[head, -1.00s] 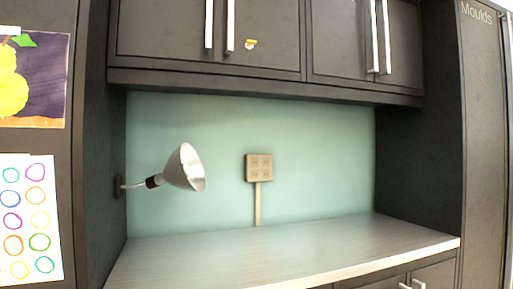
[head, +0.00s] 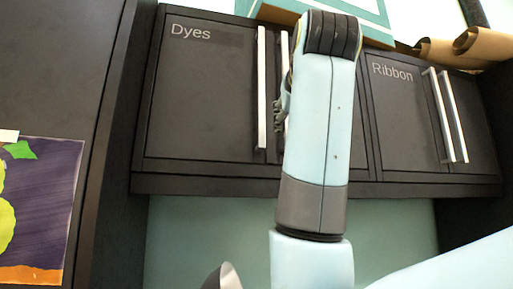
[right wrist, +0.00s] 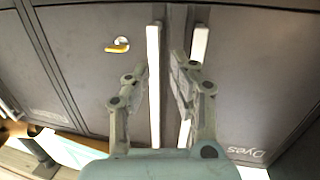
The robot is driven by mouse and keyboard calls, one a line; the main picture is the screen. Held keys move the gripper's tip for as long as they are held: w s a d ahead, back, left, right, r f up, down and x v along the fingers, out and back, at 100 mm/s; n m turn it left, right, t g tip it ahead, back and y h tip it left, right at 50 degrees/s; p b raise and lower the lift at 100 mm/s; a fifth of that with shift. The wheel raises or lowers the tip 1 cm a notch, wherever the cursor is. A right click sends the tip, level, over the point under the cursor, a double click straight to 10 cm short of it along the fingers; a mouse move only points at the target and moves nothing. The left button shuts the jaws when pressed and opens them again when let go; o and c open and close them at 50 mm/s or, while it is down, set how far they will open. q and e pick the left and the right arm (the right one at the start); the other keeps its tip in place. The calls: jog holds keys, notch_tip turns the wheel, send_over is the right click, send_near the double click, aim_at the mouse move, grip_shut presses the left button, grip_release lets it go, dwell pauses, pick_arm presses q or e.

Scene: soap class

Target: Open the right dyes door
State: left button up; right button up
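The dyes cupboard (head: 205,95) has two dark doors with upright white bar handles side by side. The left door's handle (head: 262,90) is clear in the head view. The right dyes door (right wrist: 90,60) carries a small yellow hook (right wrist: 117,46) in the right wrist view, which shows the cupboard upside down. My right gripper (right wrist: 158,70) is open, with one finger on each side of the right door's handle (right wrist: 154,105). One finger lies between the two handles. In the head view, my right arm hides most of this gripper and door. Both doors look shut. My left gripper is out of view.
The ribbon cupboard (head: 405,115) adjoins on the right, its doors shut. A lamp shade (head: 225,276) shows below. A dark side panel with a painting (head: 45,205) stands at left.

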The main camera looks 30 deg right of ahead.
notch_tip(320, 180, up, 6)
jog(key=s+t, duration=0.1)
jog(key=s, duration=0.1)
jog(key=p+x, duration=0.1)
jog(key=x, duration=0.2)
jog(key=p+x, duration=0.1)
jog(key=x, duration=0.3)
jog(key=p+x, duration=0.1)
jog(key=x, duration=0.2)
jog(key=shift+w+d+f+p, duration=0.2)
jog(key=shift+d+f+p, duration=0.1)
jog(key=shift+p, duration=0.1)
jog(key=shift+s+r, duration=0.1)
jog(key=shift+c, duration=1.2)
grip_shut()
